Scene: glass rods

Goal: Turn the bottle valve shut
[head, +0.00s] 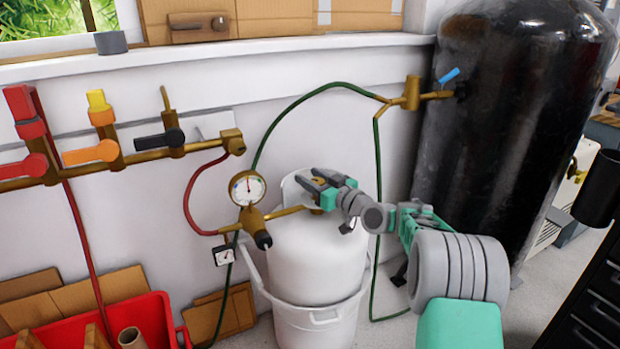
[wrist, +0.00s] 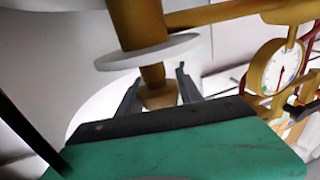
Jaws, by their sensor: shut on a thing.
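The white gas bottle (head: 315,255) stands upright in a white bucket (head: 322,325) in the head view. Its brass bottle valve (head: 327,198) is at the top, partly hidden by my gripper (head: 310,181). In the wrist view the brass valve body (wrist: 138,22) carries a pale disc (wrist: 150,52), with a brass stem (wrist: 153,76) beyond it. My gripper (wrist: 158,88) has a dark finger on each side of the stem end. It is shut on the valve; the exact contact is partly hidden.
A round gauge (head: 247,188) on a brass regulator is left of the valve; it also shows in the wrist view (wrist: 280,67). A green hose (head: 290,105) arches behind. A big black tank (head: 510,130) stands right. A red bin (head: 60,325) is lower left.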

